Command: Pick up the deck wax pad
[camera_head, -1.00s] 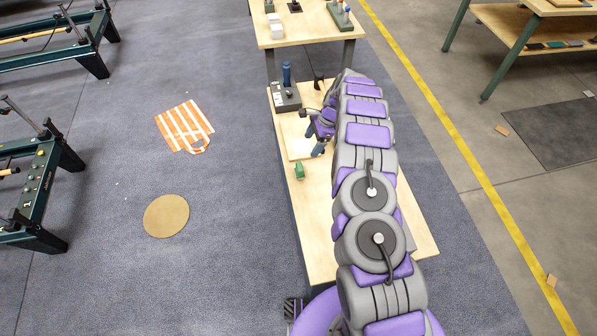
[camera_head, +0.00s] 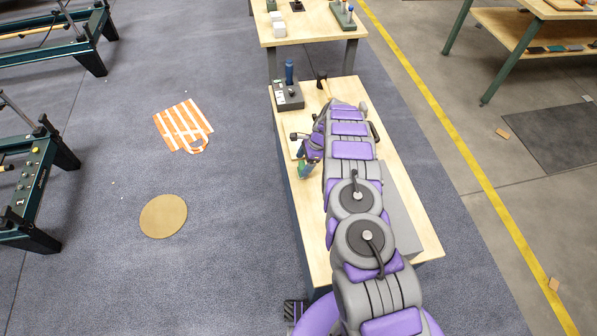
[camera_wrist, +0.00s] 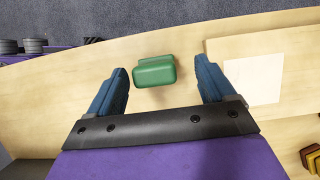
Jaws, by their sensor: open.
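A small green block with rounded edges, which looks like the deck wax pad (camera_wrist: 155,71), lies on the pale wooden bench top (camera_wrist: 60,110). In the wrist view it sits between and slightly beyond the two blue fingertips of my gripper (camera_wrist: 161,66), closer to the left finger, with bare wood showing on both sides. My gripper is open and holds nothing.
A pale board with a white sheet (camera_wrist: 252,79) lies right of the pad in the wrist view. Brown and yellow blocks (camera_wrist: 313,158) are at lower right. A grey box (camera_head: 288,97) and a blue bottle (camera_head: 289,70) stand at the bench's far end. A striped bag (camera_head: 183,126) lies on the floor.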

